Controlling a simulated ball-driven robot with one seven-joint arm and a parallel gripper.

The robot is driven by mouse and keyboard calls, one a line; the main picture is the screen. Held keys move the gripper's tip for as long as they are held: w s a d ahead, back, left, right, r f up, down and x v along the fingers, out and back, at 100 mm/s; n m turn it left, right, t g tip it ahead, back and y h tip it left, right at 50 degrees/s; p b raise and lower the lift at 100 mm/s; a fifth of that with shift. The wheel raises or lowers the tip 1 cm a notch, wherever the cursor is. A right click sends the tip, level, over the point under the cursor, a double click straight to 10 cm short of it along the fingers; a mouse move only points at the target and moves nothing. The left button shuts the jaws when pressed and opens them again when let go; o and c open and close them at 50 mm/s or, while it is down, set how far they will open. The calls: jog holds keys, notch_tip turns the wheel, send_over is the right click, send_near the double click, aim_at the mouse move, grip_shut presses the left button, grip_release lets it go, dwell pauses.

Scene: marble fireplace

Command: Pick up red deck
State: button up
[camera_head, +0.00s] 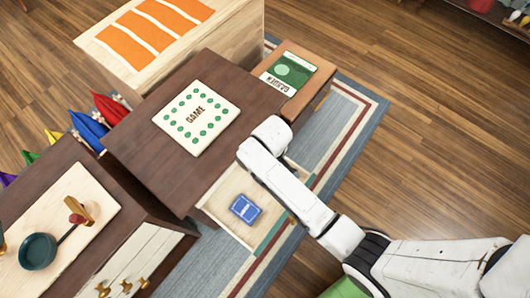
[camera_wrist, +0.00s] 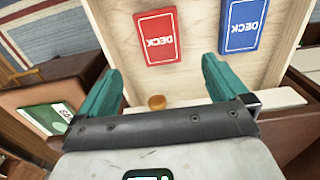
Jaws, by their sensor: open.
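The red deck (camera_wrist: 157,36) lies flat in an open, pale wooden drawer (camera_wrist: 115,30), seen in the wrist view. A blue deck (camera_wrist: 242,24) lies to its right there, with a gap between them. In the head view the blue deck (camera_head: 245,209) shows in the drawer (camera_head: 222,207), while the red deck is hidden, apparently behind my arm. My gripper (camera_wrist: 158,75) is open and empty, its teal fingers spread wide on the near side of the red deck, apart from it.
A round knob (camera_wrist: 156,102) sits on the drawer front, between my fingers in view. A green book (camera_head: 288,73) lies on an orange-brown surface behind my arm.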

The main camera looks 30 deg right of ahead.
notch_tip(320, 180, down, 5)
jog(key=shift+r+b, duration=0.2)
jog(key=shift+b, duration=0.25)
jog(key=shift+s+f+b, duration=0.15)
jog(key=shift+f+b, duration=0.45)
jog(key=shift+f, duration=2.15)
jog(key=shift+c, duration=0.5)
jog(key=c, duration=1)
